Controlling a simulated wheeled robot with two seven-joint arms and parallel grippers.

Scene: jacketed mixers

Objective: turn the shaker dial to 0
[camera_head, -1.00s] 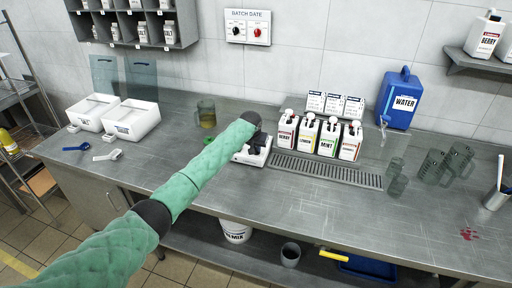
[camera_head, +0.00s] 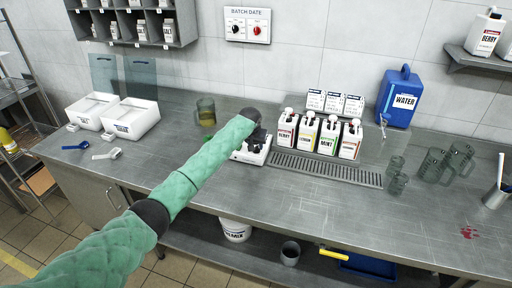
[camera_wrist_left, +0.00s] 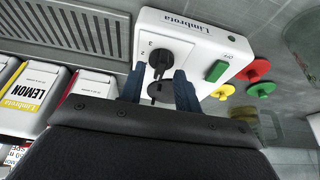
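The shaker (camera_head: 250,152) is a small white box on the steel counter, partly hidden by my left arm in the head view. Whether a finger touches the dial I cannot tell. The dial's pointer setting is unclear. My right gripper is out of view.
Several white syrup jugs (camera_head: 328,137) stand right of the shaker, behind a drain grate (camera_head: 325,169). A mug (camera_head: 206,111) stands to its left.

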